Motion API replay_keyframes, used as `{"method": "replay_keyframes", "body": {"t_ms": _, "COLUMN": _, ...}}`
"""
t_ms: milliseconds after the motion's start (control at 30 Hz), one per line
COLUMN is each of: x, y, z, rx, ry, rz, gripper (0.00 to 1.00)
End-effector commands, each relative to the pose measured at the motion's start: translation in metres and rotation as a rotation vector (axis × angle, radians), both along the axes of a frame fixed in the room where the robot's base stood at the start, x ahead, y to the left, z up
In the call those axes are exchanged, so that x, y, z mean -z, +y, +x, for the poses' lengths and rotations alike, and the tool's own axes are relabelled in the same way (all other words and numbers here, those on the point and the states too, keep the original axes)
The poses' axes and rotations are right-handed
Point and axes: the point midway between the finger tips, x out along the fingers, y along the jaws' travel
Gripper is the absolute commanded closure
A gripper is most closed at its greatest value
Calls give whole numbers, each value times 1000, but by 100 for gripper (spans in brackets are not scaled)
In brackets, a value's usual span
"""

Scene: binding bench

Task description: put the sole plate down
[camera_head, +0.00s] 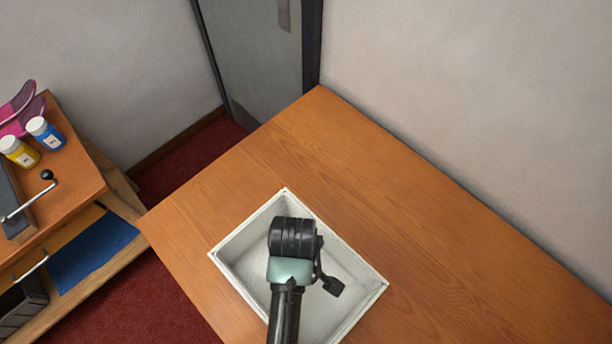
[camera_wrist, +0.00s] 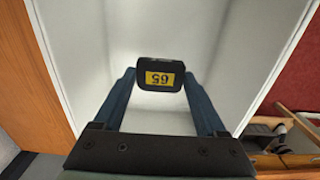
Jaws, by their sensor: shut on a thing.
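The sole plate (camera_wrist: 160,75) is a small black block with a yellow label, "65" upside down, in the wrist view. My gripper (camera_wrist: 161,84) is shut on it, one blue-grey finger at each side. In the head view a small dark piece (camera_head: 333,287) beside my wrist is probably the plate's end. The plate is over the inside of an open white box (camera_head: 337,237), whose pale walls and floor also show in the wrist view (camera_wrist: 85,50). I cannot tell how high it is above the box floor. My arm hides part of the box.
The box stands on a wooden table (camera_head: 430,260), clear around it. A wall borders the table at right, a grey door (camera_head: 262,60) behind. At left a lower bench (camera_head: 75,190) holds a yellow jar (camera_head: 20,152), a blue jar (camera_head: 45,133) and a lever tool (camera_head: 30,200).

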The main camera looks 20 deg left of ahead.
Motion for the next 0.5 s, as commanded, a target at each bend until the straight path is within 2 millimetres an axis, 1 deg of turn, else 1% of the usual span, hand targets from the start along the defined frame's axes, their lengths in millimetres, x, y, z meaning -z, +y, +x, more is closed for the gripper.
{"method": "replay_keyframes", "body": {"t_ms": 33, "x": 10, "y": -1, "z": -1, "rx": 0, "ry": 5, "rz": -1, "gripper": 83}}
{"method": "replay_keyframes", "body": {"t_ms": 100, "x": 23, "y": 0, "z": -1, "rx": 1, "ry": 3, "rz": -1, "gripper": 83}}
{"method": "replay_keyframes", "body": {"t_ms": 333, "x": 45, "y": 0, "z": 0, "rx": 4, "ry": 2, "rz": 0, "gripper": 83}}
{"method": "replay_keyframes", "body": {"t_ms": 500, "x": 70, "y": 0, "z": 0, "rx": 5, "ry": 1, "rz": -1, "gripper": 83}}
